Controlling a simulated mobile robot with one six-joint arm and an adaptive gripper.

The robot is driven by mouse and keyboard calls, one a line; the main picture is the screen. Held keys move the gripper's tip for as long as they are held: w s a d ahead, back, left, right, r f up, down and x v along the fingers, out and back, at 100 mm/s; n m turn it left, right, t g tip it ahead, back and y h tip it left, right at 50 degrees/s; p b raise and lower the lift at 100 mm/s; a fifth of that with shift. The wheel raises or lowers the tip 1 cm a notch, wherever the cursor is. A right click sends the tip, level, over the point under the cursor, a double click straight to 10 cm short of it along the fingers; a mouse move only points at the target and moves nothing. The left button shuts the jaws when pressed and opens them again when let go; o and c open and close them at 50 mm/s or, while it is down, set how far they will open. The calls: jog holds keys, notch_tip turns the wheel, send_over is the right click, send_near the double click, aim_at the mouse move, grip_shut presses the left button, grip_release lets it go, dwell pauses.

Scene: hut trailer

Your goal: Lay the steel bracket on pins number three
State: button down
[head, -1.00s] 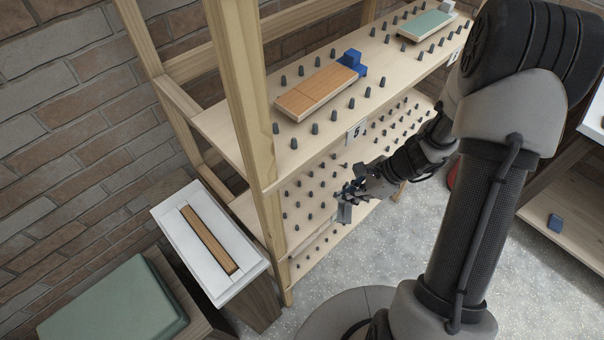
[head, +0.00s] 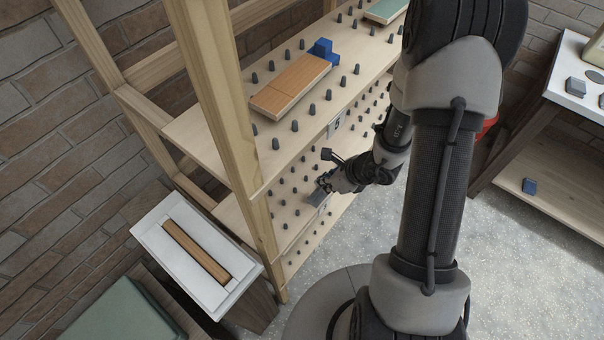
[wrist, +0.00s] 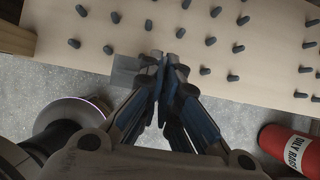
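My gripper (head: 325,187) is at the front of the wooden rack, just off a lower pin shelf. In the wrist view its fingertips (wrist: 166,60) are closed together. A flat grey metal piece (wrist: 125,71), apparently the steel bracket, sticks out left of the fingertips; the fingers hide its gripped part. In the head view the bracket (head: 317,197) shows small at the gripper's end. The lower shelf (wrist: 110,15) carries rows of dark upright pins, bare where visible. I cannot read a number three on any shelf label.
The upper shelf, labelled 5 (head: 335,123), holds a wooden board (head: 290,84) and a blue block (head: 322,50). A rack post (head: 222,110) stands left of my gripper. A white tray (head: 160,228) is at lower left. A red can (wrist: 290,150) stands on the floor.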

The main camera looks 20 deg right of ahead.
jog(key=w+a, duration=0.1)
jog(key=w, duration=0.1)
jog(key=w+a, duration=0.3)
jog(key=w, duration=0.1)
jog(key=shift+w+a+p, duration=0.3)
jog(key=shift+a, duration=0.1)
jog(key=shift+w+f+b, duration=0.1)
jog(key=shift+f+b, duration=0.65)
jog(key=shift+f, duration=1)
jog(key=shift+f, duration=0.1)
jog(key=c, duration=1.8)
grip_release()
jog(key=shift+r, duration=0.3)
jog(key=p+v, duration=0.4)
jog(key=v, duration=0.7)
jog(key=shift+s+d+r, duration=0.15)
jog(key=shift+s+r, duration=0.1)
jog(key=shift+r, duration=0.05)
